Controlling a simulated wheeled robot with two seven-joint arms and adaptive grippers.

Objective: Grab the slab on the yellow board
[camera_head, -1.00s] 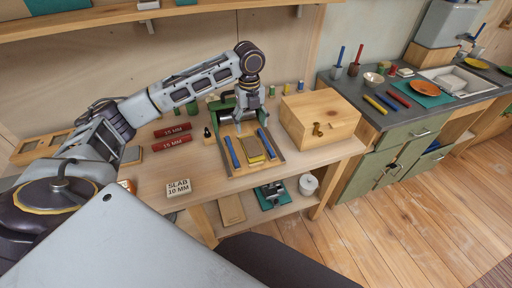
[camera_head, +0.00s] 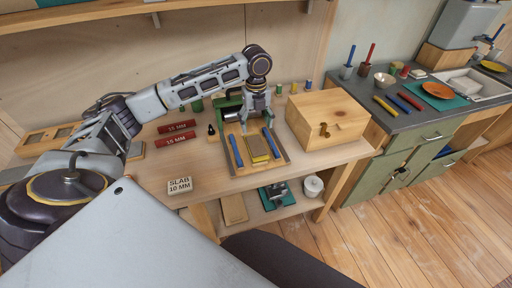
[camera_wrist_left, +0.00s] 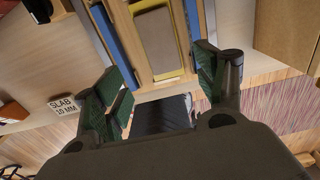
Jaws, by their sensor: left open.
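The slab (camera_head: 257,146) is a flat grey-brown block lying on the yellow board (camera_head: 259,160) between two blue bars on a wooden fixture on the workbench. In the left wrist view the slab (camera_wrist_left: 158,42) lies lengthwise, with the yellow board (camera_wrist_left: 170,75) showing around its edges. My left gripper (camera_head: 256,121) is above the far part of the fixture, pointing down. In the wrist view its fingers (camera_wrist_left: 161,84) are wide apart with nothing between them, and the slab lies beyond them. My right gripper is not in view.
Blue bars (camera_head: 236,150) flank the board. A wooden box (camera_head: 328,122) stands close on the right. Red blocks (camera_head: 176,139) and a "SLAB 10 MM" sign (camera_head: 180,185) lie on the left. A green device (camera_head: 231,109) stands behind. The front bench strip is mostly clear.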

